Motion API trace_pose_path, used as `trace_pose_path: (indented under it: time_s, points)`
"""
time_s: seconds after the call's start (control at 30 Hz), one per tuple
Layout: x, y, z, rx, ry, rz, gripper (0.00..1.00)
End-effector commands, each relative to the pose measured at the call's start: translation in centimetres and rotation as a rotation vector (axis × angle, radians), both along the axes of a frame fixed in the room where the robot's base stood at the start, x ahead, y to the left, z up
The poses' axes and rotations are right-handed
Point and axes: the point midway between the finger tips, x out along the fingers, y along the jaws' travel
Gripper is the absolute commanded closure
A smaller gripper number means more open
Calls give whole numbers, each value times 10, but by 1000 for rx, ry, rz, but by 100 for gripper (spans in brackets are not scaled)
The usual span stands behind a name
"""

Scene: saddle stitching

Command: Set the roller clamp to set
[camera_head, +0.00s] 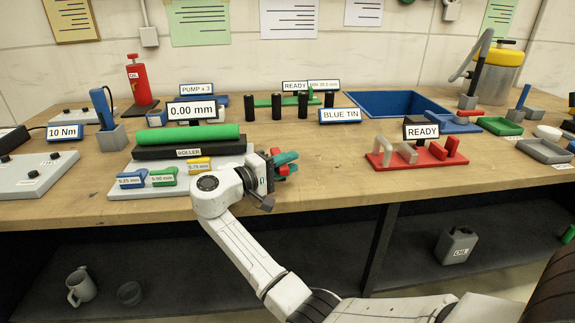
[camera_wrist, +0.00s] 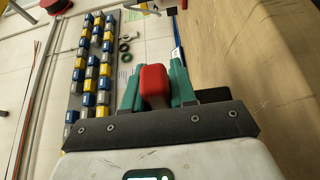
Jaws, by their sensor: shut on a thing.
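The roller station (camera_head: 190,151), labelled ROLLER, has a green roller (camera_head: 188,134) on a black bar. Its display (camera_head: 192,111) reads 0.00 mm. My gripper (camera_head: 284,163) is at the right end of the station. In the wrist view its teal fingers (camera_wrist: 155,88) are shut on a red handle (camera_wrist: 153,82), probably the roller clamp's. Only a little red (camera_head: 275,151) shows by the fingers in the head view. The clamp's body and any set mark are hidden behind my gripper.
Blue, green and yellow gauge blocks labelled 0.25 (camera_head: 132,178), 0.50 (camera_head: 163,177) and 0.75 mm (camera_head: 198,165) lie at the station's front. A red fixture (camera_head: 420,156) with a READY sign stands to the right. Bare wooden bench (camera_head: 325,170) lies between.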

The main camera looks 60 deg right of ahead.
Motion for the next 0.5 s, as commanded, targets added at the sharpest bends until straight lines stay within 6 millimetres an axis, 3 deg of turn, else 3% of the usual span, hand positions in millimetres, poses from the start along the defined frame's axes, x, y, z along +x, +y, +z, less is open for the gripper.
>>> trace_pose_path:
  time_s: [0.23,0.27,0.5]
  points:
    - [1,0,-1,3,1,4,100]
    - [1,0,-1,3,1,4,72]
    - [0,0,-1,1,0,2,53]
